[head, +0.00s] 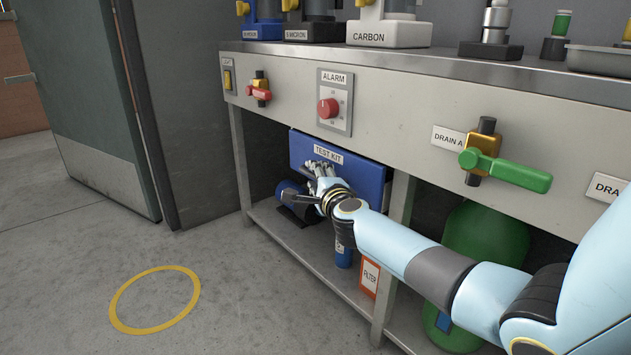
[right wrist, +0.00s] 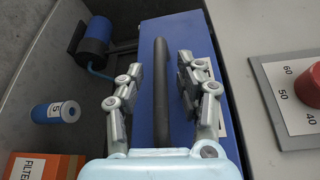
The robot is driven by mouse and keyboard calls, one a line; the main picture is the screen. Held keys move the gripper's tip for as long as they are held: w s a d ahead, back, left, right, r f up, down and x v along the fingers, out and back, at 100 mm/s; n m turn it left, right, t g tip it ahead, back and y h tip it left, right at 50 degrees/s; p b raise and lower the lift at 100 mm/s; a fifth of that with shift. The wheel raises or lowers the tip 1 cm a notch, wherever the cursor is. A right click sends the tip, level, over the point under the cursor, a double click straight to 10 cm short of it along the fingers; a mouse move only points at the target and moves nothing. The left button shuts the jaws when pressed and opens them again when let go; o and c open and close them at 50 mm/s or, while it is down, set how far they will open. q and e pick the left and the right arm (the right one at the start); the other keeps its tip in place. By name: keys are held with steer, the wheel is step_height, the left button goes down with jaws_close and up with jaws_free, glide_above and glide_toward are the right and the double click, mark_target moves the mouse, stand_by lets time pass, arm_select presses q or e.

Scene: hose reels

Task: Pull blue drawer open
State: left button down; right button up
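The blue drawer (head: 368,181), labelled TEST KIT, sits under the bench and looks shut. Its blue front (right wrist: 205,22) also fills the middle of the right wrist view. A black bar handle (right wrist: 161,92) runs along that front. My right gripper (head: 315,170) is at the drawer front in the head view and hides the handle there. In the right wrist view my right gripper (right wrist: 160,82) is open, one finger on each side of the handle. Gaps show between the fingers and the bar. My left gripper is out of view.
The bench panel above carries a red ALARM knob (head: 328,108) and a green-handled valve (head: 506,171). Below stand a blue cylinder (right wrist: 56,111), a blue motor-like unit (head: 291,194), a FILTER box (head: 369,278) and a green tank (head: 484,250). The floor at left is clear.

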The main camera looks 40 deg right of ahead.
jaws_close()
steer(key=shift+a, duration=0.15)
stand_by(0.5)
